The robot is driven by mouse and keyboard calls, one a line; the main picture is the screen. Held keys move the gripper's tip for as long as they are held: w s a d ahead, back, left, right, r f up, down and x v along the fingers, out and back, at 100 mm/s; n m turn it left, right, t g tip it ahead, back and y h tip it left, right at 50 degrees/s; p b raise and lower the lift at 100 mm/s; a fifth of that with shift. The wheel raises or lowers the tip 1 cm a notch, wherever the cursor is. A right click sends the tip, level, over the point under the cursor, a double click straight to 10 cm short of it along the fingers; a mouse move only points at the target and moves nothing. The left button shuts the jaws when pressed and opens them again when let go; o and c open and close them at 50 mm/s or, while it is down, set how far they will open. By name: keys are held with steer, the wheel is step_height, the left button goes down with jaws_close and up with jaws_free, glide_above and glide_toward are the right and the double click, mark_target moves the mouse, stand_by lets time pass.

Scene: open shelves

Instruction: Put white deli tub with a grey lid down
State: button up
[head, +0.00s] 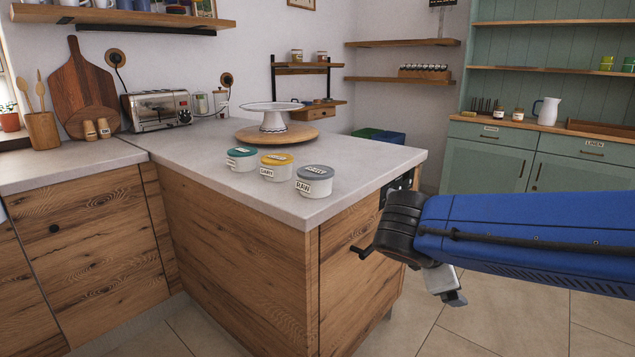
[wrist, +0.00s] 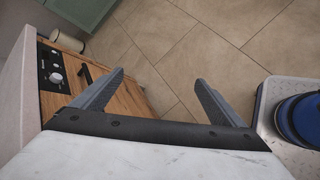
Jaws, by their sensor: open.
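The white deli tub with a grey lid (head: 314,181) stands upright on the counter near its front corner, with a label reading "RAW" on its side. My gripper (wrist: 158,88) is open and empty in the wrist view, with tiled floor between its fingers. In the head view my gripper (head: 450,288) hangs beside the counter, right of and lower than the tub, well apart from it. Its fingers are only partly visible there. The tub does not show in the wrist view.
A tub with a yellow lid (head: 276,167) and one with a green lid (head: 241,159) stand left of the grey-lidded tub. The counter's edge (head: 370,188) lies close to my arm.

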steer(key=w+a+r+n+t, duration=0.3)
steer(key=w+a+r+n, duration=0.15)
steer(key=a, duration=0.45)
steer(key=n+t+y, duration=0.2)
steer(key=n+t, duration=0.6)
steer(key=n, duration=0.3)
glide_toward(316, 170)
steer(key=x, duration=0.9)
steer(key=shift+w+d+f, duration=0.1)
steer(key=shift+w+f, duration=0.25)
steer(key=shift+w, duration=0.05)
steer(key=c, duration=1.3)
steer(key=shift+r, duration=0.1)
